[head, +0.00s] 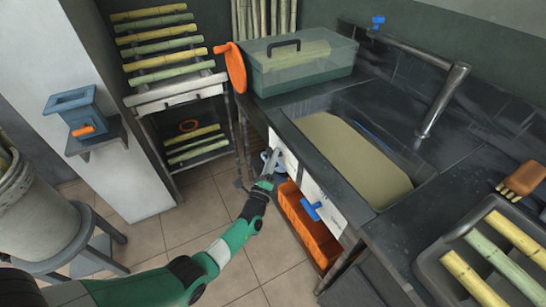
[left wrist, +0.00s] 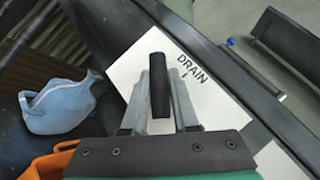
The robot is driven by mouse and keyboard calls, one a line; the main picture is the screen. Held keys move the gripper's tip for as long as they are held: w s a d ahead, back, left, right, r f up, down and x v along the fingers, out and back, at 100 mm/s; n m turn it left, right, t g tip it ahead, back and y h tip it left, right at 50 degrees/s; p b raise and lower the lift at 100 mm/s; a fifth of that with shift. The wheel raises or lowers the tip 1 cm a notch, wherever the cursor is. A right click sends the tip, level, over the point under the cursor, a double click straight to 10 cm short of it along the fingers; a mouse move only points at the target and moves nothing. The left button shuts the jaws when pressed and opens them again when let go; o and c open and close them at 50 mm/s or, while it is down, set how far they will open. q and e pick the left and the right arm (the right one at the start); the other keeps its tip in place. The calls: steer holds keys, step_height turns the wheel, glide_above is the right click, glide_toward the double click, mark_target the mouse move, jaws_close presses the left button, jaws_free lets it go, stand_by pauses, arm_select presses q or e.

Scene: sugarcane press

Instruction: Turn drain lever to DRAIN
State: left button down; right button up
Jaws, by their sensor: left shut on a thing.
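The drain lever shows as a black handle (left wrist: 160,98) in the left wrist view, in front of a white panel (left wrist: 130,55) printed with the word DRAIN and a small mark. My left gripper (head: 271,160) is at the sink's front in the head view. Its two grey fingers (left wrist: 161,78) are shut around the lever, one on each side. In the head view the gripper hides the lever. In the wrist view the handle points up the picture, to the left of the DRAIN word. My right gripper is not in view.
The sink basin (head: 350,160) holds murky liquid. A blue handle (head: 312,210) sticks out from the front panel to the right, above an orange crate (head: 298,222). The tiled floor (head: 190,225) in front is clear.

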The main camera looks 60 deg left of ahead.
arm_select(q)
steer(key=shift+f, duration=0.25)
steer(key=c, duration=0.7)
jaws_free()
steer(key=shift+r, duration=0.15)
steer(key=shift+s+d, duration=0.15)
steer(key=p+v, duration=0.3)
steer(key=v, duration=0.8)
steer(key=shift+s, duration=0.1)
